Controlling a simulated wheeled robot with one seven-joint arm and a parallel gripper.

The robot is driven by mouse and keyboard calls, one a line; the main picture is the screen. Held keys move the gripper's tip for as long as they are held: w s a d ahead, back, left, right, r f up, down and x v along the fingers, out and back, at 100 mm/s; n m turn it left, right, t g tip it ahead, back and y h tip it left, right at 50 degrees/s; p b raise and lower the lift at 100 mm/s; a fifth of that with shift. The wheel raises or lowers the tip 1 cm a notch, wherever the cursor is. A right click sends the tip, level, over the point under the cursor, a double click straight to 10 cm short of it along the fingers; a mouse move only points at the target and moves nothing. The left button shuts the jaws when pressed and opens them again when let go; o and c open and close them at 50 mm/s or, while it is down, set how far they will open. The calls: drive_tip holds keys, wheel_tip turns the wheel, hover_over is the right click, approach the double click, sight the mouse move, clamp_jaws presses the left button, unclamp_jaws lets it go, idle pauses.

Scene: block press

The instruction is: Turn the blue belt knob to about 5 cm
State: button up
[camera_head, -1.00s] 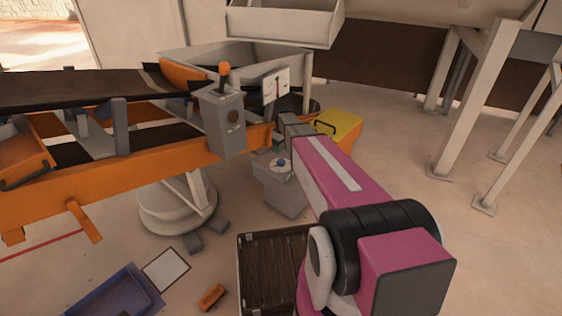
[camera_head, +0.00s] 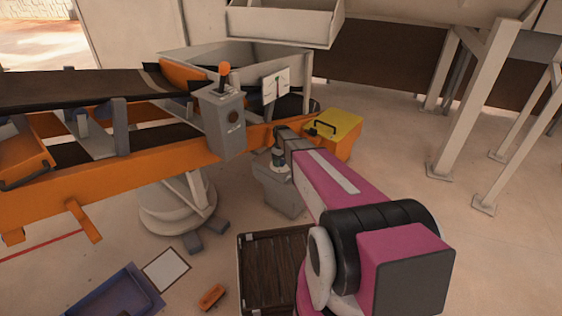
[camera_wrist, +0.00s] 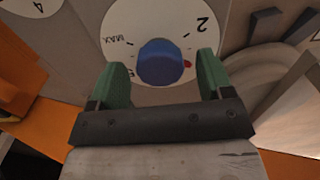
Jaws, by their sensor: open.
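The blue belt knob (camera_wrist: 160,63) sits at the middle of a white round dial (camera_wrist: 120,22) in the wrist view. The dial carries the marks "2" and "MAX", a partly hidden numeral at lower left, and a small red mark at the knob's right. My gripper (camera_wrist: 163,75) is open, with one green finger on each side of the knob. Gaps show between fingers and knob; I cannot tell the depth. In the head view my gripper (camera_head: 279,155) is over the grey pedestal (camera_head: 280,192) and hides the knob there.
A yellow-topped orange box (camera_head: 338,130) stands just behind and right of the pedestal. The orange conveyor frame (camera_head: 110,178) and a grey lever box (camera_head: 222,122) are to the left. A dark slatted crate (camera_head: 268,270) is in front.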

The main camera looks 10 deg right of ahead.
drive_tip(key=shift+f, duration=0.15)
drive_tip(key=c, duration=0.9)
